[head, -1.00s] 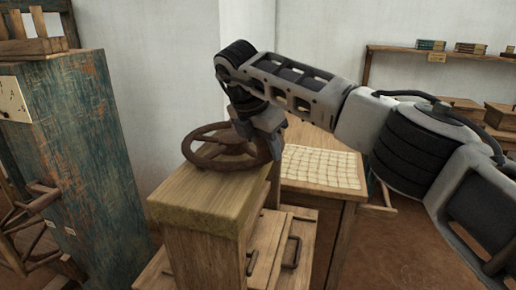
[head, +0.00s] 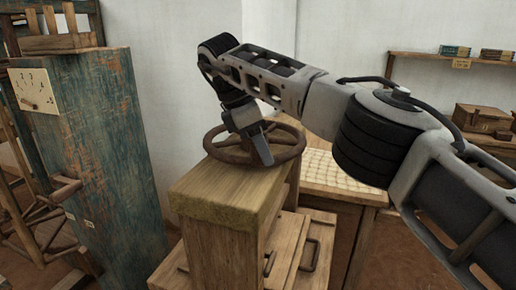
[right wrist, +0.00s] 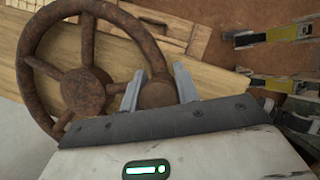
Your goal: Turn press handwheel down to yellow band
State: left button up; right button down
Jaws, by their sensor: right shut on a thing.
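The press handwheel (head: 217,149) is a rusty brown spoked wheel lying flat above the wooden press top (head: 215,195). My right gripper (head: 263,153) reaches down onto the wheel on its near side. In the right wrist view, my right gripper (right wrist: 158,87) has one finger on each side of the wheel's rim and is shut on it. The handwheel (right wrist: 35,62) shows there with its hub and several spokes to the left of the fingers. I cannot make out a yellow band on the press. My left gripper is not in view.
A worn blue-green wooden cabinet (head: 110,140) with a pale dial plate (head: 34,90) stands at left. A wooden table with a pale gridded sheet (head: 335,172) stands behind the press. A wall shelf (head: 430,60) holds small boxes at right.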

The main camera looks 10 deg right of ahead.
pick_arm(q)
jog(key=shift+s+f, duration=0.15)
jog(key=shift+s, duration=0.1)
pick_arm(e)
jog(key=shift+d+r, duration=0.1)
